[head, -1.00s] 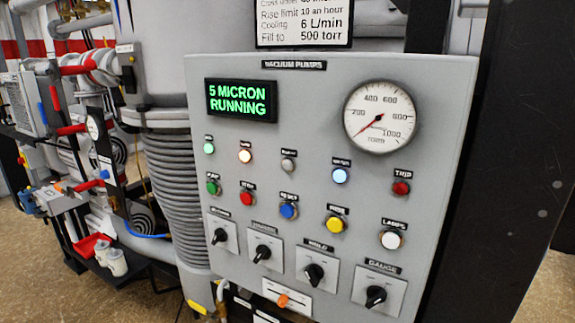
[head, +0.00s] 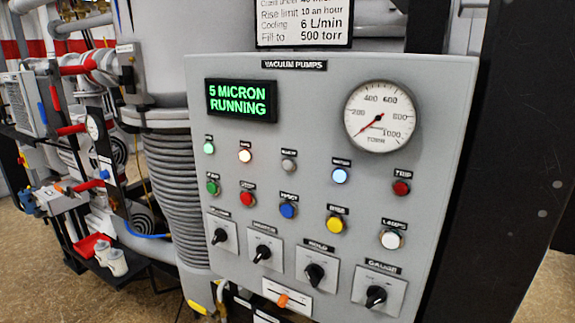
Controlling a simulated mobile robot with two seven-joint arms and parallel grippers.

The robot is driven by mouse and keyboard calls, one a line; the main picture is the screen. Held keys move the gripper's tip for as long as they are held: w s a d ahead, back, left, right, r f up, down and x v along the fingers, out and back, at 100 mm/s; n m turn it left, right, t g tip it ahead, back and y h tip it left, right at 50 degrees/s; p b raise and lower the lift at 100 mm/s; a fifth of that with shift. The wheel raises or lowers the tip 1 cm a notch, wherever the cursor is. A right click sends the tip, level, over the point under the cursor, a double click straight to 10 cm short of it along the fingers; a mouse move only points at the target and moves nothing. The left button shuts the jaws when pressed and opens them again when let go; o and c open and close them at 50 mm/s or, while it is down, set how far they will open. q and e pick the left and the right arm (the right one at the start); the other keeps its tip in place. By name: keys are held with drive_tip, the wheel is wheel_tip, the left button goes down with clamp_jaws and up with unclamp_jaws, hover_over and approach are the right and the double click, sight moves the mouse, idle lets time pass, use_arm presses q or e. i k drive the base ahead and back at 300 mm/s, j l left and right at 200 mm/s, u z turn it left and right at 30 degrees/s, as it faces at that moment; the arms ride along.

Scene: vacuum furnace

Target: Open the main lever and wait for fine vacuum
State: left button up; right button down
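The grey vacuum pumps panel (head: 320,190) fills the middle of the head view. Its display (head: 241,100) reads "5 MICRON RUNNING" in green. The round torr gauge (head: 380,116) has a red needle pointing to the lower left. Lamps and buttons sit in rows below, with several black rotary knobs under them. A small orange-tipped lever (head: 283,300) sits in a white slot plate at the panel's bottom. I cannot tell from its label whether it is the main lever. Red-handled levers (head: 72,130) show on the piping at left. Neither of my grippers is in view.
A ribbed grey bellows column (head: 178,190) stands left of the panel. A dark post (head: 510,150) stands close on the right. A red tray (head: 90,246) and white cups (head: 112,262) sit low at left. Bare floor (head: 550,290) shows at lower right.

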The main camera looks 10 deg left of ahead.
sight(89, 63)
drive_tip(key=u, duration=1.4)
